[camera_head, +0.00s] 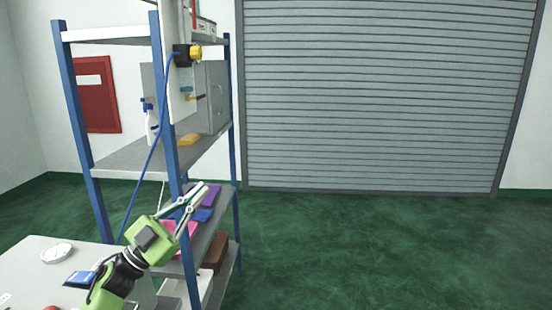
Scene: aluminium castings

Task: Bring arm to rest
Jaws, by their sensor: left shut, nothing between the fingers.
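My left gripper (198,193) is in the camera_head view at the lower left, on a green and black arm. Its thin fingers are shut and empty and point up and to the right. It shows in front of the lower shelves of a blue-posted rack (127,157); I cannot tell how close it is to them. My right gripper is not in view.
A white table (32,266) at lower left bears a white round dish (56,252) and a blue packet (79,278). The rack holds a spray bottle (151,126) and a grey cabinet (214,96). Green floor (380,245) before the roller shutter (385,95) is clear.

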